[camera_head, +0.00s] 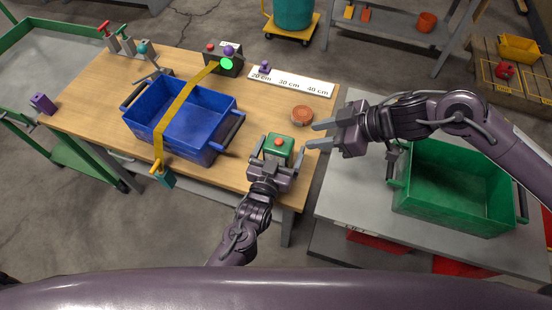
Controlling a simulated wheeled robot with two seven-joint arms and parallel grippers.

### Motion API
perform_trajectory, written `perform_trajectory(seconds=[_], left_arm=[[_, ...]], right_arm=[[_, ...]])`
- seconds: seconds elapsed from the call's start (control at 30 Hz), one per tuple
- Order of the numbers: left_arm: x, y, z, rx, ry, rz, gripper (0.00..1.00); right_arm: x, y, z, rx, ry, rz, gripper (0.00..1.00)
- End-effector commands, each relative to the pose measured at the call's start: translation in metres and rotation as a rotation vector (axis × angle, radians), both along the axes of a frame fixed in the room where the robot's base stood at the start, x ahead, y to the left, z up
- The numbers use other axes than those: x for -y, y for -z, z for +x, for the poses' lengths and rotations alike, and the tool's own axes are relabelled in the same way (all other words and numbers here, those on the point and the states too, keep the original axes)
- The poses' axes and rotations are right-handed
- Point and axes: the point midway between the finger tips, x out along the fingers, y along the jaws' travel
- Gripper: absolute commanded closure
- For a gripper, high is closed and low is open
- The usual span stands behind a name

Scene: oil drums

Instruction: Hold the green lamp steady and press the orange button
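The green lamp (270,153), a small green box, stands near the front right corner of the wooden table. The orange button (278,142) is a round knob on its top. My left gripper (279,150) comes from the front with its fingers spread on either side of the lamp. Small gaps seem to show beside the box, but contact is hard to judge. My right gripper (313,135) is open and empty to the right of the lamp, its fingers pointing left towards it. The button is not covered.
A blue crate (205,151) with a yellow strap (180,101) stands left of the lamp. An orange-brown round object (302,115) lies behind my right gripper. A ruler strip (290,82) lies farther back. A green crate (450,222) stands on the grey table at right.

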Motion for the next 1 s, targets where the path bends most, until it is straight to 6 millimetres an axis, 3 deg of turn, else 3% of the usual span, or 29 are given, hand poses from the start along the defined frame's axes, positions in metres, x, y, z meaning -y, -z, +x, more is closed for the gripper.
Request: perform_trajectory(seconds=[0.33,0.8,1.0], left_arm=[[0.0018,0.0001,0.0048,0.0,0.001,0.0,0.11],[0.0018,0.0001,0.0045,0.0,0.001,0.0,0.7],[0.0017,0.0001,0.0045,0.0,0.001,0.0,0.7]], right_arm=[[0.0,0.0,0.0,0.0,0.0,0.0,0.64],[0.0,0.0,0.0,0.0,0.0,0.0,0.64],[0.0,0.0,0.0,0.0,0.0,0.0,0.9]])
